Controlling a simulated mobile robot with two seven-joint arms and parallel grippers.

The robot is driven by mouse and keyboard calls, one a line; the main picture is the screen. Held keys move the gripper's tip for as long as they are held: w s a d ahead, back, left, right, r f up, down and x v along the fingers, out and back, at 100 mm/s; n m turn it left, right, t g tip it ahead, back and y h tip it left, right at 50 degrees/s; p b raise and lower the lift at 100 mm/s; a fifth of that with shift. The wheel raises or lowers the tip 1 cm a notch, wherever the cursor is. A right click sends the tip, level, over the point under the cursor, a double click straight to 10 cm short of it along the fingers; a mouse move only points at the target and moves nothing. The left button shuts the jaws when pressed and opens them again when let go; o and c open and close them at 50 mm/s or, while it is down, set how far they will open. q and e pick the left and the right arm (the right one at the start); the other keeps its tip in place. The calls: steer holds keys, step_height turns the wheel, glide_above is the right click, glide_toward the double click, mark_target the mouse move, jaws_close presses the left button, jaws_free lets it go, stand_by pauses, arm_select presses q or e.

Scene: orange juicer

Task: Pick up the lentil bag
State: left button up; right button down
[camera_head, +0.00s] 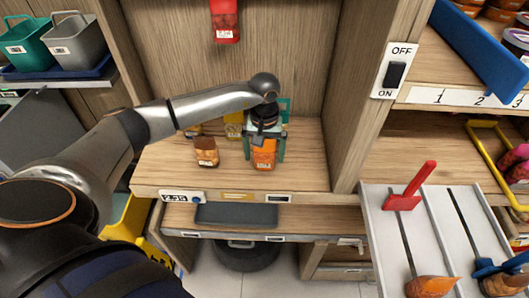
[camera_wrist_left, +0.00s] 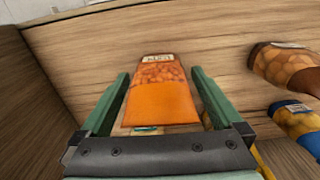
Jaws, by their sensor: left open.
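An orange bag (camera_head: 264,158) with a pale label, which I take to be the lentil bag, stands near the front of the wooden shelf (camera_head: 305,170). In the left wrist view the bag (camera_wrist_left: 162,100) shows a band of round orange contents below its label. My left gripper (camera_head: 264,152) reaches down over it, with one green finger on each side. In the left wrist view the gripper (camera_wrist_left: 160,76) is open, and gaps show between the bag and both fingers. The gripper's body hides part of the bag in the head view. My right gripper is not in view.
A brown bag (camera_head: 206,152) stands left of the orange bag, with a yellow bag (camera_head: 233,125) behind. A red package (camera_head: 225,22) hangs on the back panel. A wooden side wall (camera_head: 350,100) bounds the shelf at right. Bare shelf lies right of the gripper.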

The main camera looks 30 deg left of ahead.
arm_select(q)
steer(key=shift+f, duration=0.3)
steer(key=shift+c, duration=0.4)
steer(key=c, duration=1.2)
steer(key=shift+c, duration=0.2)
steer(key=shift+r, duration=0.15)
